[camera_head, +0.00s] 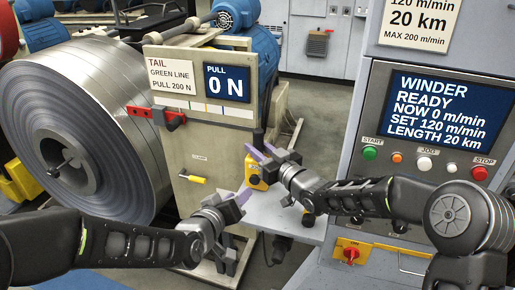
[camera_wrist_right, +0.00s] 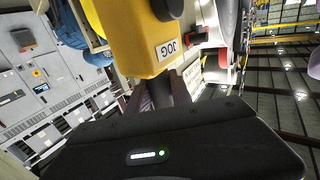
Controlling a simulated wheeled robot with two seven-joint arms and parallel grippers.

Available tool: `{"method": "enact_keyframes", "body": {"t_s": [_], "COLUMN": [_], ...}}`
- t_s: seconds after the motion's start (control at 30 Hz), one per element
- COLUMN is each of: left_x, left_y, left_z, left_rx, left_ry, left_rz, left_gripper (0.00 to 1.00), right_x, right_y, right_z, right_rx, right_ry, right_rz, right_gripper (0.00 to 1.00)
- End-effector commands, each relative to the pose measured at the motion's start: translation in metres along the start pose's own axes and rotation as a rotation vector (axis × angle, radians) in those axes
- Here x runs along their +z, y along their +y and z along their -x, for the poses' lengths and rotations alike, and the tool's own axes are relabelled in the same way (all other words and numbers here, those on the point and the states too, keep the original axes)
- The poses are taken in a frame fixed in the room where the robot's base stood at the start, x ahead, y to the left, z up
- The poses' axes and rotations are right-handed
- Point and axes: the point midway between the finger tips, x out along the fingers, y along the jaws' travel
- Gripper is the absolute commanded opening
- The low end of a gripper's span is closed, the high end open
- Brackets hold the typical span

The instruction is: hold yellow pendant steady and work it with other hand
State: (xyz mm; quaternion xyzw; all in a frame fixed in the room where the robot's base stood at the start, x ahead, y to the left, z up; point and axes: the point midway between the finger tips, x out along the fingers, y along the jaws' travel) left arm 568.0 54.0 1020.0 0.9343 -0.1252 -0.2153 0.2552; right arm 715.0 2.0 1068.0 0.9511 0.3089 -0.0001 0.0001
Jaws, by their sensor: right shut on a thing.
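The yellow pendant (camera_head: 255,178) is in the middle of the head view, in front of the beige tail stand and partly hidden by my right gripper. My right gripper (camera_head: 264,152) is shut on it. In the right wrist view the pendant (camera_wrist_right: 128,35) fills the top centre, with a JOG label and a dark round button; a dark part of it runs down between the fingers. My left gripper (camera_head: 233,197) is below and left of the pendant, apart from it. Its purple-tipped fingers look spread, with nothing seen between them.
A large steel coil (camera_head: 85,120) stands at the left. The tail stand (camera_head: 215,150) shows PULL 0 N. The winder panel (camera_head: 430,125) at the right reads READY, 0 m/min, above several buttons. A grey shelf (camera_head: 290,222) lies under my right gripper.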

Motion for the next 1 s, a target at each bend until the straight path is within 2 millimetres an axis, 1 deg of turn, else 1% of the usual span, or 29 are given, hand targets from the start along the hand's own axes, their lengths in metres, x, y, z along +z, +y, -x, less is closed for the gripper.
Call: {"method": "enact_keyframes", "body": {"t_s": [0.03, 0.1, 1.0], "left_x": [0.0, 0.0, 0.0031], "left_y": [0.0, 0.0, -0.0022], "left_z": [0.0, 0.0, -0.0014], "left_rx": [0.0, 0.0, 0.0], "left_ry": [0.0, 0.0, 0.0], "left_rz": [0.0, 0.0, 0.0], "left_gripper": [0.36, 0.36, 0.36], "right_x": [0.0, 0.0, 0.0018], "right_y": [-0.0001, -0.0001, -0.0001], "right_z": [0.0, 0.0, 0.0], "right_rx": [0.0, 0.0, 0.0], "right_ry": [0.0, 0.0, 0.0], "right_rz": [0.0, 0.0, 0.0], "right_gripper": [0.04, 0.0, 0.0]}}
